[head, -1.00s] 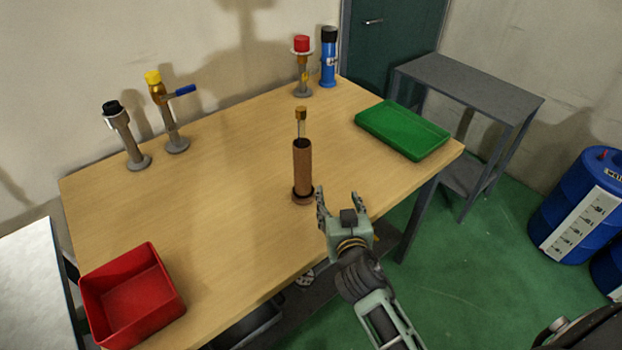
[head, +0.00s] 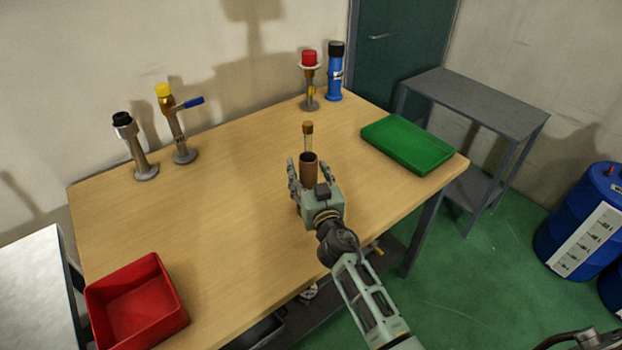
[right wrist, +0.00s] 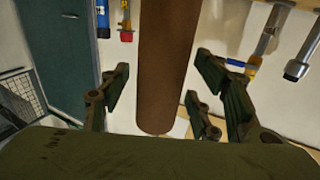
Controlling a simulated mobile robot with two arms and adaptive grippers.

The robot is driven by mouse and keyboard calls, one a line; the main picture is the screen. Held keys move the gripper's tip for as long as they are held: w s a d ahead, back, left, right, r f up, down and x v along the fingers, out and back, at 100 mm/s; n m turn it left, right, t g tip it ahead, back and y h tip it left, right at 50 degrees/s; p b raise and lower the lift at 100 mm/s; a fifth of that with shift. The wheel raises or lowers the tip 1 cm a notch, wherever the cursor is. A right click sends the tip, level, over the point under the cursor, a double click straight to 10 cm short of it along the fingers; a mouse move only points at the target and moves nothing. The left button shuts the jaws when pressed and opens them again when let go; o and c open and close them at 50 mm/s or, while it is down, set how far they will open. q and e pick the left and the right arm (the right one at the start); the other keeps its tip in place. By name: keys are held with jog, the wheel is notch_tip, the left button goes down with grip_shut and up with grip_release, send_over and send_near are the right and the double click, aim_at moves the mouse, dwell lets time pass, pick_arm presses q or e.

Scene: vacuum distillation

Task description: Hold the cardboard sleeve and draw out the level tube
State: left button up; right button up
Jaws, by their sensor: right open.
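The brown cardboard sleeve (head: 308,170) stands upright on the table, partly hidden by my right gripper. The level tube (head: 308,140), clear with a tan cap, sticks up out of the sleeve's open top. My right gripper (head: 308,173) is open, with its fingers on either side of the sleeve near its upper part. In the right wrist view the sleeve (right wrist: 166,60) lies between the spread fingers of the right gripper (right wrist: 165,100), with gaps visible at the sides.
A green tray (head: 408,144) lies at the table's right, a red bin (head: 135,305) at its front left. Capped fittings (head: 135,150) stand at the back left; a red-topped fitting (head: 310,85) and blue cylinder (head: 335,75) stand at the back.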

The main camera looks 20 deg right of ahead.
jog(key=c, duration=1.3)
